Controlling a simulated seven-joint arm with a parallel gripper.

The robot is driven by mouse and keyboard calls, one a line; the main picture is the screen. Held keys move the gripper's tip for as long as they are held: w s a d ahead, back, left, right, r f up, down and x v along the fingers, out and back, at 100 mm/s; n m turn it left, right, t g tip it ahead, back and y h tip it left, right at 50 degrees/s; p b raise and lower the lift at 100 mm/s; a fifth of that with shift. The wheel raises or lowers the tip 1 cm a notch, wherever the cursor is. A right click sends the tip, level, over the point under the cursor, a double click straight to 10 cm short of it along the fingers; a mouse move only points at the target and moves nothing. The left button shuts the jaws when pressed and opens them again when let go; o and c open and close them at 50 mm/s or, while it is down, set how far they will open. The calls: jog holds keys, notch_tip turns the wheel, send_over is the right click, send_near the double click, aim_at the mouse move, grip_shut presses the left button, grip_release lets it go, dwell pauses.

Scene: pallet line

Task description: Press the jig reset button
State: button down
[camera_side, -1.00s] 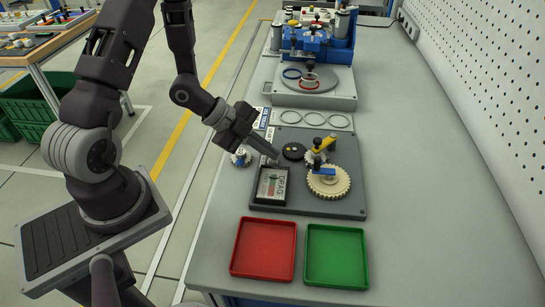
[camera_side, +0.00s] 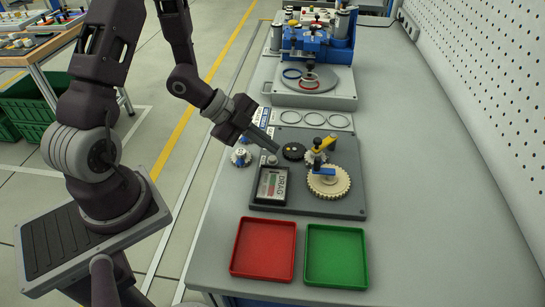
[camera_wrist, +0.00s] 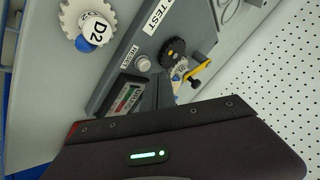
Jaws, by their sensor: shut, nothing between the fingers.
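The reset button (camera_wrist: 142,64) is a small round grey cap beside a RESET label on the dark grey jig plate (camera_wrist: 112,86). In the side view the button (camera_side: 268,160) shows at the plate's left part, above the DRAG display (camera_side: 272,186). My gripper (camera_side: 277,150) is shut and empty. Its fingertips are just above and to the right of the button in the side view, seemingly apart from it. In the wrist view the fingers (camera_wrist: 165,92) show below and right of the button. Whether the cap is pressed down cannot be told.
A dark gear (camera_side: 293,151), a cream gear (camera_side: 328,182) and a yellow lever (camera_side: 325,143) stand on the plate close by. A white gear marked D2 (camera_wrist: 90,27) lies left of it. Red (camera_side: 263,220) and green trays (camera_side: 336,228) are in front. The bench's right side is clear.

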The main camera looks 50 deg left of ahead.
notch_tip(320, 180, up, 5)
jog(key=shift+f, duration=0.15)
dwell(0.7)
jog(key=s+a+r+n+t+y, duration=0.1)
jog(key=a+r+n+y, duration=0.25)
jog(key=r, duration=0.25)
jog(key=s+a+r+n+y, duration=0.1)
jog(key=a+r+n+y, duration=0.1)
jog(key=r+n+y, duration=0.35)
jog(key=s+d+r+n+g+h, duration=0.1)
jog(key=s+d+n, duration=0.3)
jog(key=s, duration=0.4)
jog(key=s+d+r+n+g+h, duration=0.1)
jog(key=s+d+r+n+h, duration=0.1)
jog(key=s, duration=0.7)
jog(key=d+r+n, duration=0.1)
jog(key=d+r, duration=0.1)
jog(key=d, duration=0.1)
jog(key=shift+s+d+r+n+g, duration=0.15)
jog(key=shift+d+n+g, duration=0.15)
jog(key=shift+d+n, duration=0.1)
